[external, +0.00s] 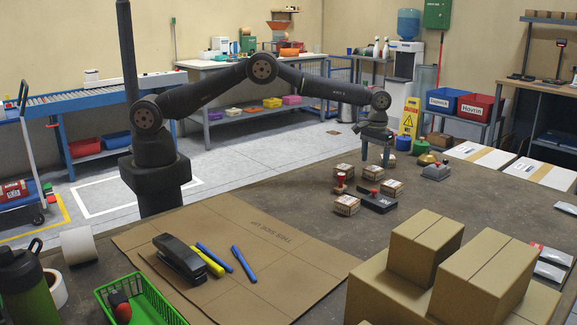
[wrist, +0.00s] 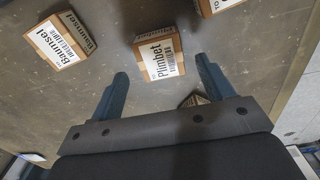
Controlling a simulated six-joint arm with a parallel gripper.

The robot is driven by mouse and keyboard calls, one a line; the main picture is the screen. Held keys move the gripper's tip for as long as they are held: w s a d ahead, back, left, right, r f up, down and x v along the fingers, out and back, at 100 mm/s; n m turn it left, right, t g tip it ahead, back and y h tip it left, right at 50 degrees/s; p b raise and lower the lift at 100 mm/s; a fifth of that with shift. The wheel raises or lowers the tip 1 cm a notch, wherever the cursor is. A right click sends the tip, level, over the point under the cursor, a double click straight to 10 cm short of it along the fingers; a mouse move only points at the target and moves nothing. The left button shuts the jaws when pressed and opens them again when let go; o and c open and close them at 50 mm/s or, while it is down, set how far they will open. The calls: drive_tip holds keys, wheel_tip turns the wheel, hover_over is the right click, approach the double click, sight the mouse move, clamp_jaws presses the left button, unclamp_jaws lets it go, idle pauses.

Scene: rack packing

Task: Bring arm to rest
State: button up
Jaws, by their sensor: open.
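My gripper (external: 376,164) hangs pointing down over the far part of the table, its two fingers apart with nothing between them. In the wrist view my gripper (wrist: 162,70) also shows open and empty. Several small labelled boxes lie below and around it; one marked Plimbet (wrist: 160,57) is beyond the fingertips and one marked Baumsel (wrist: 60,40) is to the left. In the external view, small boxes (external: 346,205) surround a dark block with a red part (external: 378,201). Another small box is partly hidden by my gripper in the wrist view.
Large cardboard boxes (external: 426,247) stand at the front right. A flat cardboard sheet (external: 290,245) bears a black stapler (external: 180,259) and markers. A green basket (external: 140,296) is at the front left. White packages (external: 479,154) lie at the far right. Table left of the small boxes is clear.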

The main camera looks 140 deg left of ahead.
drive_tip(key=w+d+r, duration=0.4)
drive_tip(key=d+r, duration=0.4)
drive_tip(key=d, duration=0.3)
drive_tip(key=s+d+m, duration=0.1)
drive_tip(key=s+d, duration=0.3)
drive_tip(key=d, duration=1.1)
drive_tip(key=s+d+m, duration=0.1)
drive_tip(key=s+d, duration=0.3)
drive_tip(key=d, duration=1.1)
drive_tip(key=shift+w+a+f, duration=0.1)
drive_tip(key=shift+a+f, duration=1.55)
drive_tip(key=shift+a, duration=0.3)
drive_tip(key=shift+o, duration=0.5)
